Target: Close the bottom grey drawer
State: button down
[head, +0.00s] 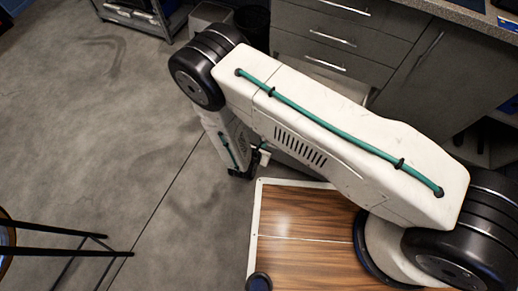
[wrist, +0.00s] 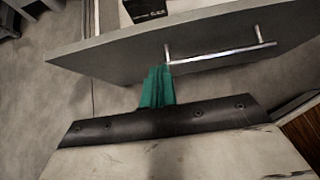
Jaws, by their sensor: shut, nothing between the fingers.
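The grey drawer (wrist: 110,62) shows in the wrist view, pulled out, with its front panel running across the picture. A silver bar handle (wrist: 225,56) is on that front. My gripper (wrist: 158,75) has green fingers that are shut together and empty. Their tips are in front of the panel, just left of and below the handle's left end. I cannot tell whether they touch the panel. In the head view my arm hides most of the open drawer and the gripper's fingers.
The grey cabinet (head: 400,80) stands at the upper right, with more drawer handles (head: 333,39) above. A dark box (wrist: 146,9) lies inside the drawer. A stool or chair with black legs (head: 70,232) is at the lower left. Grey floor (head: 130,130) is clear to the left.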

jog(key=w, duration=0.1)
jog(key=w+d+f, duration=0.1)
jog(key=w, duration=0.2)
jog(key=shift+w+d+f, duration=0.3)
jog(key=shift+w, duration=0.05)
jog(key=shift+w+d, duration=0.15)
jog(key=shift+w, duration=0.2)
